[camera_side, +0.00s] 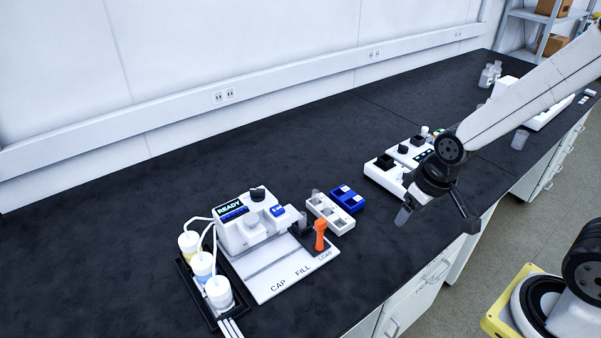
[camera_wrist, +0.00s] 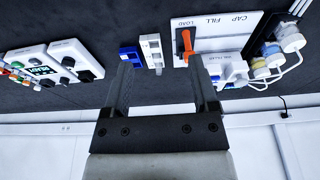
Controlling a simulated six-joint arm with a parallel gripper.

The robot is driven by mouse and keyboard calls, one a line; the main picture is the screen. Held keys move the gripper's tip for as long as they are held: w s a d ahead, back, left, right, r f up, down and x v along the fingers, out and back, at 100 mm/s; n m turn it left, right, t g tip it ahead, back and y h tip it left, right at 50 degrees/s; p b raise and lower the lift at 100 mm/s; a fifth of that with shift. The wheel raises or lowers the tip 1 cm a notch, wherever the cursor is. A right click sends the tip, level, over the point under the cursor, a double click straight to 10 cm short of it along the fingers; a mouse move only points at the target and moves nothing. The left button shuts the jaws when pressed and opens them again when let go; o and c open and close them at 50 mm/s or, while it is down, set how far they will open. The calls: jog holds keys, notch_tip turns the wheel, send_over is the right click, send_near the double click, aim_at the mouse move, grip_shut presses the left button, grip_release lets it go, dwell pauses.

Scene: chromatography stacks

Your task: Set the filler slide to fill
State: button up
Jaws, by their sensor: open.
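The white filler (camera_side: 232,238) stands on the black bench, with a READY screen and a black knob on top. Its flat base plate (camera_side: 276,283) is marked CAP, FILL and LOAD. The slide's upright orange handle (camera_side: 320,235) is at the LOAD end, beside a dark block. In the wrist view, which is upside down, the orange handle (camera_wrist: 187,42) is also by LOAD, near the tip of one finger in the picture. My gripper (camera_side: 436,217) is open and empty, well to the right of the filler and above the bench's front edge. Its two spread fingers (camera_wrist: 158,75) show in the wrist view.
A rack with several capped bottles (camera_side: 205,266) and tubes adjoins the filler's left side. A white block (camera_side: 330,214) and a blue block (camera_side: 348,198) stand behind the handle. A white device (camera_side: 385,172) with knobs is near my gripper.

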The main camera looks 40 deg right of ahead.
jog(key=shift+o, duration=0.2)
jog(key=g, duration=0.2)
send_over(321, 220)
jog(key=f, duration=0.4)
jog(key=s+f, duration=0.1)
jog(key=f, duration=0.1)
jog(key=shift+d+f, duration=0.15)
jog(key=shift+f, duration=0.25)
jog(key=shift+w+a+f+g, duration=0.2)
jog(key=shift+w+f+g, duration=0.1)
jog(key=shift+w+f, duration=0.15)
jog(key=shift+f, duration=0.1)
jog(key=shift+f, duration=3.75)
